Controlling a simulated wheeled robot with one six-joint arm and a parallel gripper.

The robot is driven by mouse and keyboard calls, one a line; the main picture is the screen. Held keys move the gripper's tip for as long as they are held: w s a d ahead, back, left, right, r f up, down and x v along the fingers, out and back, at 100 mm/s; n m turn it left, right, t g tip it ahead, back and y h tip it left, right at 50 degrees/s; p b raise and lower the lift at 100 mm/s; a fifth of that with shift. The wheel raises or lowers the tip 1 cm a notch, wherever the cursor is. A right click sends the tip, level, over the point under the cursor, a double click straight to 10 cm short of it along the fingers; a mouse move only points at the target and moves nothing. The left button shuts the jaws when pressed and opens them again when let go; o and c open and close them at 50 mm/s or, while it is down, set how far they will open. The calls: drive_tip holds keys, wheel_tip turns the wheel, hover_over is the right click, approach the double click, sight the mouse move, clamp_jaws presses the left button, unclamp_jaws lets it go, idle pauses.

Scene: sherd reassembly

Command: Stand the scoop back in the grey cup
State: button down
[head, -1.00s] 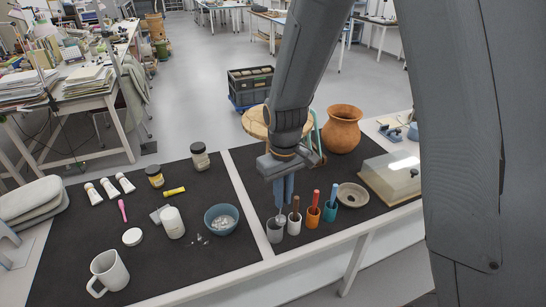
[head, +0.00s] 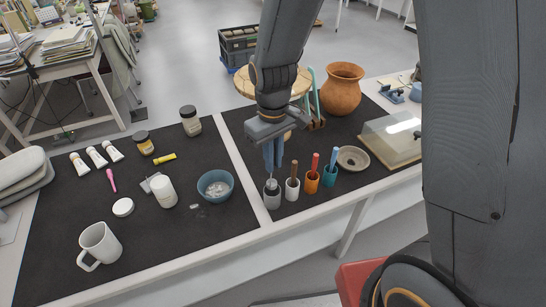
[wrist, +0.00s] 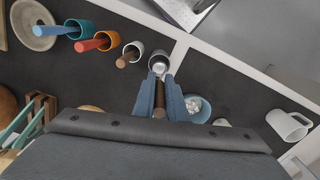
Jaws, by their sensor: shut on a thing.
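My gripper (head: 273,157) is shut on the scoop and points down above the front edge of the mat. The scoop's brown handle (wrist: 159,103) shows between the blue fingers in the wrist view. Its metal end reaches down to the mouth of the grey cup (head: 272,197), directly below the fingers. The cup also shows in the wrist view (wrist: 159,59), with the scoop's end overlapping its opening. The scoop looks roughly upright. How deep its end sits inside the cup I cannot tell.
A white cup (head: 292,191) with a brown-handled tool stands close to the right, then an orange cup (head: 312,184) and a teal cup (head: 329,178), each holding a tool. A blue bowl (head: 215,193) with pale pieces lies left. A dish (head: 353,158) lies right.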

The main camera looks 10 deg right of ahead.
sight(273, 184)
drive_tip(key=shift+f+b, duration=1.55)
drive_tip(key=shift+f, duration=2)
drive_tip(key=c, duration=1.7)
unclamp_jaws()
drive_tip(key=shift+r, duration=0.1)
drive_tip(key=shift+r+b, duration=0.6)
drive_tip(key=shift+r, duration=3.2)
